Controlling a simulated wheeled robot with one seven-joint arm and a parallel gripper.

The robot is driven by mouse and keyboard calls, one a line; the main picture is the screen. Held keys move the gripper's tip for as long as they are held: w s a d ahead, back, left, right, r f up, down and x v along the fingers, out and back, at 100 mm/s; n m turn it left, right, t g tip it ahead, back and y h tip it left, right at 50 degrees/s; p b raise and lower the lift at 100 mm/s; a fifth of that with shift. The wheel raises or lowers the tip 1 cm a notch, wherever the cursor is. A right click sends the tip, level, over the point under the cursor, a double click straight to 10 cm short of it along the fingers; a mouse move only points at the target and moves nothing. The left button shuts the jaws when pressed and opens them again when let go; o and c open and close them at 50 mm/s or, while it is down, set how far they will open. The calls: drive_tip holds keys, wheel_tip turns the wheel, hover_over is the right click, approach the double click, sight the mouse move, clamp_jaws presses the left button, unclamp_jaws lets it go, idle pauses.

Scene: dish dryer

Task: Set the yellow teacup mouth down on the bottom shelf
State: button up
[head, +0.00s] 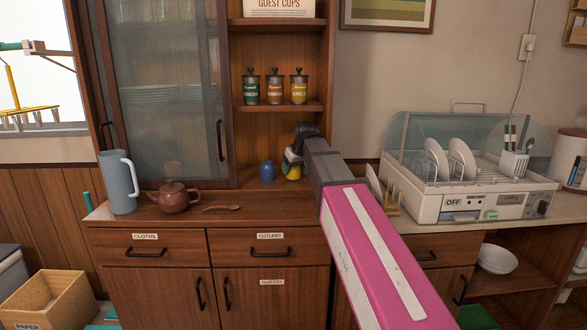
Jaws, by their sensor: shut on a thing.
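The yellow teacup (293,173) is small in the head view, low in the open bay of the wooden cabinet. My gripper (292,161) is shut on it. My arm comes in from the lower right, and the gripper partly hides the cup. I cannot tell which way its mouth faces or whether it touches the surface below. The bottom shelf (250,184) of the open bay lies at about counter height. A blue cup (267,171) stands on it just left of the yellow teacup.
Several canisters (274,88) stand on the shelf above. A sliding glass door (170,95) borders the bay on the left. A brown teapot (173,196), wooden spoon (222,208) and grey jug (119,182) are on the counter left. A dish dryer (470,170) stands right.

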drive_tip(key=shift+f, duration=0.35)
drive_tip(key=o, duration=1.1)
drive_tip(key=shift+c, duration=0.2)
drive_tip(key=v, duration=1.1)
